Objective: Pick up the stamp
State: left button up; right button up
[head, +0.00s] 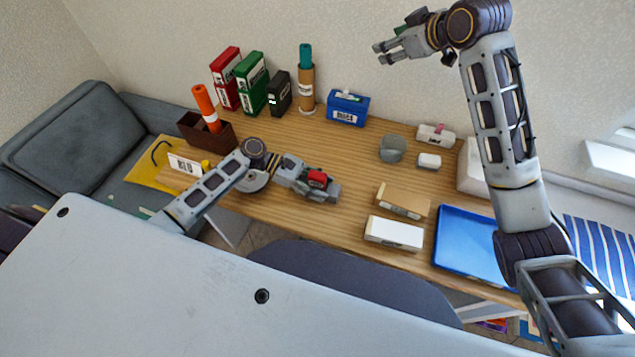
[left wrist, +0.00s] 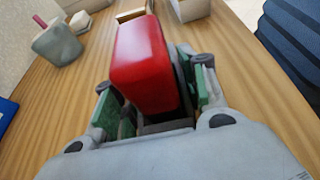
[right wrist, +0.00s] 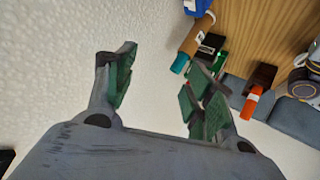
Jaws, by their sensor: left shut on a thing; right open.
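The stamp (head: 317,178) is a red block with a dark lower part, above the wooden desk. My left gripper (head: 322,187) is shut on it. In the left wrist view the red stamp (left wrist: 142,65) sits between the green-padded fingers, and its lower end is hidden by the gripper. I cannot tell whether it still touches the desk. My right gripper (head: 383,52) is open and empty, raised high near the wall. Its spread fingers also show in the right wrist view (right wrist: 160,90).
The desk (head: 300,145) holds red (head: 226,78) and green (head: 251,82) binders, a blue box (head: 348,108), a grey cup (head: 392,148), a tan box (head: 403,201), a white box (head: 394,233) and a blue tray (head: 470,243). Bare wood lies around my left gripper.

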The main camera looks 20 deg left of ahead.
jog(key=s+a+f+n+g+h, duration=0.1)
jog(key=s+a+f+n+g, duration=0.1)
jog(key=s+f, duration=0.6)
jog(key=s+a+f+n+g+h, duration=0.1)
jog(key=s+a+f+n+g, duration=0.2)
jog(key=s, duration=1.1)
notch_tip(320, 180, down, 6)
jog(key=a+g, duration=0.1)
jog(key=g, duration=0.2)
jog(key=shift+s+a+r+h, duration=0.25)
jog(key=shift+s+a+h, duration=0.05)
jog(key=shift+a+h, duration=0.1)
send_over(318, 175)
jog(key=d, duration=0.2)
notch_tip(318, 175, down, 6)
jog(key=shift+s+d+r, duration=0.1)
jog(key=shift+s+r, duration=0.05)
jog(key=shift+r, duration=0.05)
jog(key=shift+f, duration=0.35)
jog(key=shift+x, duration=2.65)
jog(key=shift+d, duration=0.1)
